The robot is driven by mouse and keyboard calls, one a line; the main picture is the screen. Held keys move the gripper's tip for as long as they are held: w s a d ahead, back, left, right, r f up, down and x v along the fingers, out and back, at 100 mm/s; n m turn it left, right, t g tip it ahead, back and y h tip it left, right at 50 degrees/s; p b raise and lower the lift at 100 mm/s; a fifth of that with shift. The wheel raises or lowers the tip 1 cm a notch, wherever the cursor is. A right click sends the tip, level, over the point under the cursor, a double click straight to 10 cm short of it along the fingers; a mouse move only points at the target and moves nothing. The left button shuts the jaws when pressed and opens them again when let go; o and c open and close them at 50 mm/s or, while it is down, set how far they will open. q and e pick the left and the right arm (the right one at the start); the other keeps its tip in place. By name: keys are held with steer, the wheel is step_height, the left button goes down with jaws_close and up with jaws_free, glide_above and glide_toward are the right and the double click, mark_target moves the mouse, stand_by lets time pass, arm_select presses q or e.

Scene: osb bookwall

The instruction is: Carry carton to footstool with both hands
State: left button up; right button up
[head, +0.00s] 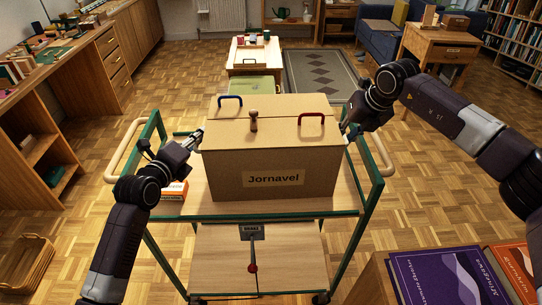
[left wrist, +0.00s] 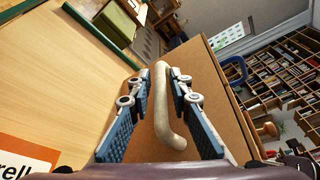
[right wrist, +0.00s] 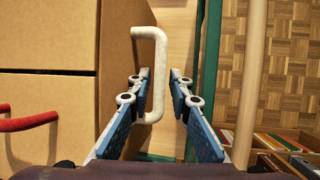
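The brown cardboard carton (head: 225,170), labelled "Jornavel", stands upright on the trolley's wooden top (head: 180,208). It has blue and red handles and a wooden knob on top. My left gripper (head: 196,141) is at its left side, open, with a beige side handle (left wrist: 162,105) between its fingers. My right gripper (head: 349,132) is at its right side, open, with a white side handle (right wrist: 160,75) between its fingers. Neither is visibly clamped. A low green-topped piece (head: 253,84) behind the carton may be the footstool; the carton partly hides it.
The trolley has a green frame (head: 378,180), beige push bars and a "BRAKE" lever (head: 252,266). An orange-white box (head: 174,190) lies left of the carton. Beyond are a low table (head: 240,66) and grey rug (head: 320,75). Books (head: 445,275) lie front right. Floor is open on the left.

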arm_select(q)
steer(key=shift+c, duration=0.7)
arm_select(e)
steer(key=shift+c, duration=0.7)
arm_select(q)
jaws_close()
arm_select(e)
jaws_close()
